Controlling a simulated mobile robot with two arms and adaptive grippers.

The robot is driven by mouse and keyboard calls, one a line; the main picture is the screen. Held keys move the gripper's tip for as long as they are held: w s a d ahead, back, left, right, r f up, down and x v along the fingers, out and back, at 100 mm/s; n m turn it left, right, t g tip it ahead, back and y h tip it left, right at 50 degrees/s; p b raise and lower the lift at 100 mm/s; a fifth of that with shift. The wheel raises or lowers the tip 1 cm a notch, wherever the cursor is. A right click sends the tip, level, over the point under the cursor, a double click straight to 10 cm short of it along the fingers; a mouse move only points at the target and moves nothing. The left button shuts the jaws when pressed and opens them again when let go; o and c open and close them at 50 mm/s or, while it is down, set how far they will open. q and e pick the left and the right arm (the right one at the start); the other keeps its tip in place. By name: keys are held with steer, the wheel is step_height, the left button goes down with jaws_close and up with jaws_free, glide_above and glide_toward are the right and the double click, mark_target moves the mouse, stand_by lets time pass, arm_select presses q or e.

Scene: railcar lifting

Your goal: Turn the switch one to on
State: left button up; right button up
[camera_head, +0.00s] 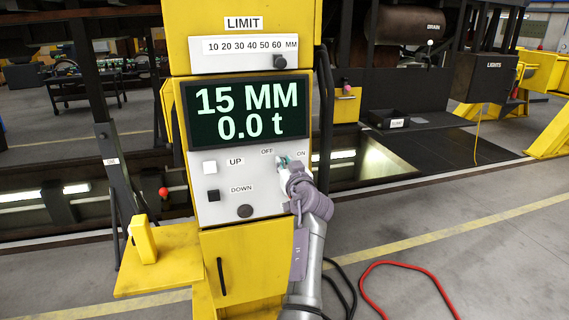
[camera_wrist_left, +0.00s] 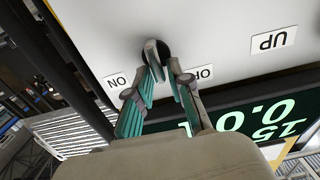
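The switch (camera_wrist_left: 153,57) is a small grey lever on the white control panel (camera_head: 233,180). In the left wrist view, which is upside down, it sits between the ON label (camera_wrist_left: 117,81) and the OFF label (camera_wrist_left: 203,73). My left gripper (camera_wrist_left: 158,68) has its two teal-padded fingers apart, one on each side of the lever. The ON-side finger is very near the lever; I cannot tell whether it touches. In the head view my left gripper (camera_head: 283,162) covers the switch below the OFF label (camera_head: 267,151) and the ON label (camera_head: 301,154). My right gripper is not in view.
The display (camera_head: 246,112) reads 15 MM and 0.0 t. The UP button (camera_head: 210,167), DOWN button (camera_head: 212,195) and a dark round knob (camera_head: 245,211) are on the same panel. A yellow shelf (camera_head: 160,272) juts out left. A red cable (camera_head: 410,264) lies on the floor at right.

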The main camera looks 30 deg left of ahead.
arm_select(q)
jaws_close()
steer(key=shift+m, duration=0.4)
steer(key=m, duration=0.6)
steer(key=w+m, duration=0.1)
steer(key=m, duration=0.2)
steer(key=shift+d+f, duration=0.2)
steer(key=shift+d, duration=0.1)
steer(key=shift+f+m, duration=0.15)
steer(key=shift+m, duration=0.95)
